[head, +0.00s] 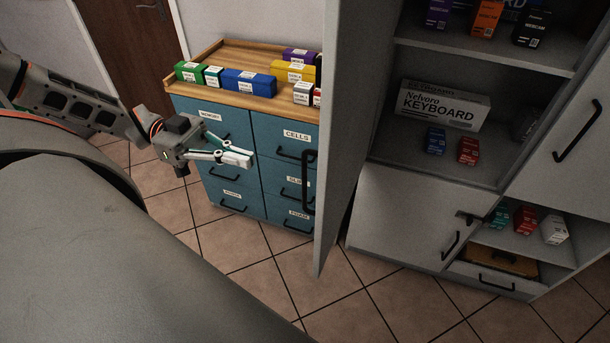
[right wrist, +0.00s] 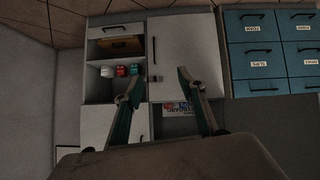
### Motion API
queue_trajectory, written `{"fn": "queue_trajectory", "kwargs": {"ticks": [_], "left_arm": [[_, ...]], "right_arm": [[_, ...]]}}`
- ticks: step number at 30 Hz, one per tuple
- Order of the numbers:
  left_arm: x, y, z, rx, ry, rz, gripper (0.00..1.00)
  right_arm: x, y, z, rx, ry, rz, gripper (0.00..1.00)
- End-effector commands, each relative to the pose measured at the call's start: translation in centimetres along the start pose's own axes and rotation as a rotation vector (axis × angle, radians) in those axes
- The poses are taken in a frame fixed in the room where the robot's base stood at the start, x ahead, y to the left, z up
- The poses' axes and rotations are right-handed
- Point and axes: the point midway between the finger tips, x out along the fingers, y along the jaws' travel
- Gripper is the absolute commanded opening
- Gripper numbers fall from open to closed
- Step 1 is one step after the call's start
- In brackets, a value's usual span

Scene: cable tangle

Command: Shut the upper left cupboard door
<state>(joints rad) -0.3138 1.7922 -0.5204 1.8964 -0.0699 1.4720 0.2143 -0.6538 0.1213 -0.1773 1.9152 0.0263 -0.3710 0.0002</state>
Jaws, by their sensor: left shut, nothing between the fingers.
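The upper left cupboard door (head: 350,110) is a tall grey panel. In the head view it stands wide open, swung out toward me from the cupboard's left side. Its black bar handle (head: 308,181) is on the left face near the free edge. My left gripper (head: 250,159) is shut and empty, left of the door and apart from it, in front of the blue drawers. My right gripper (right wrist: 159,75) shows only in the right wrist view, open with its fingers well apart and nothing seen between them, facing the cupboard front.
The open upper compartment holds a keyboard box (head: 443,104) and small boxes. Below are a shut lower left door (head: 400,215) and an open shelf (head: 525,240). A blue drawer unit (head: 225,130) with boxes on top stands left of the door. Tiled floor (head: 250,265) is clear in front.

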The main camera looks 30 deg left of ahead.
Motion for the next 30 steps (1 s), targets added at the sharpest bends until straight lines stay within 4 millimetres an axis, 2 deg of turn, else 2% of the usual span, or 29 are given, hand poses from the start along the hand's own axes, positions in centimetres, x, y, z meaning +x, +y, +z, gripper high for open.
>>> {"fn": "queue_trajectory", "kwargs": {"ticks": [6, 19, 22, 30], "left_arm": [[4.1, 0.2, 0.1, -0.003, 0.004, 0.002, 0.0], [8.7, -0.1, -0.1, 0.005, 0.008, -0.004, 0.0], [10.2, 0.0, 0.2, 0.008, 0.006, 0.0, 0.0], [12.2, 0.0, 0.1, 0.003, 0.001, -0.001, 0.0]], "right_arm": [[0.1, -0.2, -0.1, 0.004, 0.004, -0.002, 0.4], [0.0, 0.1, 0.0, 0.002, 0.0, 0.002, 0.4], [0.8, -0.2, 0.7, 0.003, 0.008, -0.001, 0.4], [0.8, -1.2, -1.6, -0.008, 0.059, -0.024, 0.4]]}}
